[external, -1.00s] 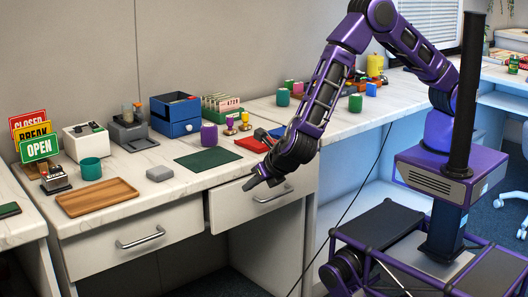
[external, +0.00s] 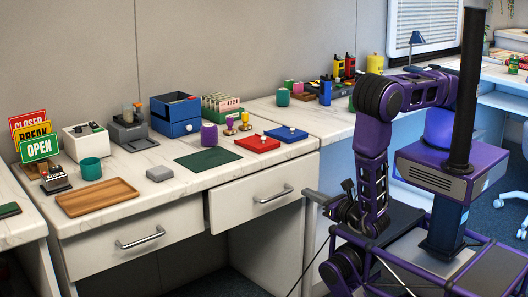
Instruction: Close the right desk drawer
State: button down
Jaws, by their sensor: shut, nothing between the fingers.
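The right desk drawer (external: 238,204) is a white front with a metal bar handle (external: 274,194) under the desk top. My gripper (external: 311,194) is shut and empty.
The left drawer (external: 90,254) looks shut. The desk top (external: 140,168) holds a wooden tray (external: 97,197), a teal mug (external: 91,168), a green mat (external: 208,159), and red and blue flat items (external: 257,144). Floor in front of the drawers is clear.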

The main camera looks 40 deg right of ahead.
aim_at(270, 174)
jog(key=w+b, duration=0.1)
jog(key=w, duration=1.3)
jog(key=w, duration=0.4)
jog(key=shift+w+d, duration=0.1)
jog(key=shift+w, duration=0.1)
jog(key=shift+w+r, duration=0.2)
jog(key=shift+s, duration=0.1)
jog(key=s+p, duration=0.1)
jog(key=s, duration=1.3)
jog(key=shift+s+f, duration=0.15)
jog(key=shift+s, duration=0.15)
